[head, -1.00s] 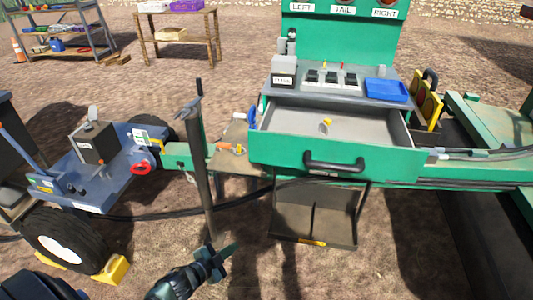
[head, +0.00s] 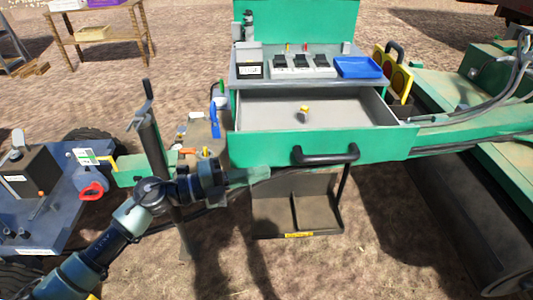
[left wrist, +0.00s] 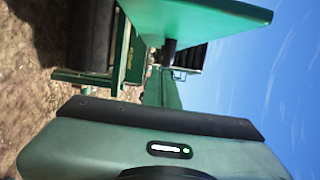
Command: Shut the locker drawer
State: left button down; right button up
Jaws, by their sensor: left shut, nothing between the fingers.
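The locker drawer (head: 240,146) is pulled out towards me below the green cabinet's grey top. It has a green front, a grey inside and a black bar handle (head: 325,155). My left gripper (head: 262,175) is shut and empty, in front of the drawer's lower left part and left of the handle. I cannot tell whether it touches the drawer. The left wrist view shows a pale green casing with a lit indicator across the bottom, and a green panel at the top. My right gripper is not in view.
A blue tray (head: 358,67) and a row of switches (head: 303,66) sit on the cabinet top. A dark upright post (head: 153,140) stands left of the drawer, close behind my left arm. An open dark bin (head: 290,215) hangs below the drawer. Green machinery (head: 455,85) flanks the right side.

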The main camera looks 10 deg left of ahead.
aim_at(267, 159)
pick_arm(q)
jog(key=w, duration=0.1)
jog(key=w+d, duration=0.1)
jog(key=w, duration=0.1)
jog(key=w+p, duration=0.1)
jog(key=shift+w+d+r, duration=0.1)
jog(key=shift+w+d, duration=0.1)
jog(key=shift+d, duration=0.1)
jog(key=shift+w+a, duration=0.3)
jog(key=shift+w, duration=0.15)
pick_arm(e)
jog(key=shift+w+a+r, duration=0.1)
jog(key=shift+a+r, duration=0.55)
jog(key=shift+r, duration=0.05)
